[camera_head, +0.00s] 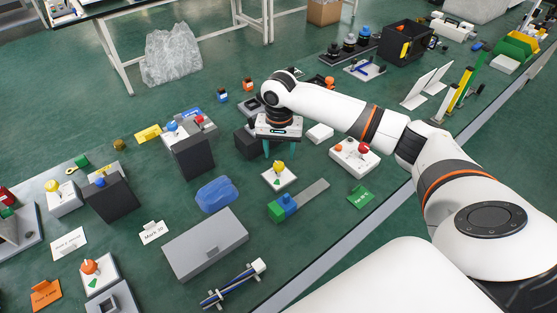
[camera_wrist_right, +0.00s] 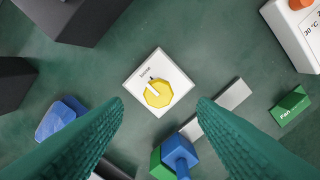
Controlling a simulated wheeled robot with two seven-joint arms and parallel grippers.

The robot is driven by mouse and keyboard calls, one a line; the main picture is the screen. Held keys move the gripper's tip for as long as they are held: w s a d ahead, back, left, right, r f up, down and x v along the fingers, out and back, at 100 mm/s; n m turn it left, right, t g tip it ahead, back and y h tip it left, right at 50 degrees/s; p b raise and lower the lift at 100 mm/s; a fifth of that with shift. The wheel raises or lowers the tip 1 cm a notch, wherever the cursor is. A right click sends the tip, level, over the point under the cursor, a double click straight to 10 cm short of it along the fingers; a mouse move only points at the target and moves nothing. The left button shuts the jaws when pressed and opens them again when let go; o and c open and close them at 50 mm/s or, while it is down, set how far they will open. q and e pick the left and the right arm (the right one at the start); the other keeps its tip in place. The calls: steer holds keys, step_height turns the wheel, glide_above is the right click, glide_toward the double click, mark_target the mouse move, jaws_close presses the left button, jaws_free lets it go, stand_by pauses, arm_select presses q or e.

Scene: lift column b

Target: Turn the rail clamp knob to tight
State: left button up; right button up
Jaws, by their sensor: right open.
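A blue and green clamp block (camera_head: 284,203) sits on a flat grey rail (camera_head: 313,191) on the green bench. A yellow knob (camera_head: 279,168) on a white square plate (camera_head: 270,183) stands just behind the clamp. In the right wrist view, this yellow knob (camera_wrist_right: 158,94) lies between the fingertips, below them. My right gripper (camera_wrist_right: 160,102) is open and empty, pointing down above the yellow knob and apart from it. My left gripper is out of view.
A green "Fan" block (camera_head: 361,197) lies right of the rail. A dark block (camera_head: 246,142), blue cloth-like lump (camera_head: 217,195) and grey box (camera_head: 206,247) are to the left.

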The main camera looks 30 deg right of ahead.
mark_target(279, 165)
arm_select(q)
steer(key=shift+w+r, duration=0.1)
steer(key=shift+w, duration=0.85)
arm_select(e)
steer(key=shift+f, duration=2.5)
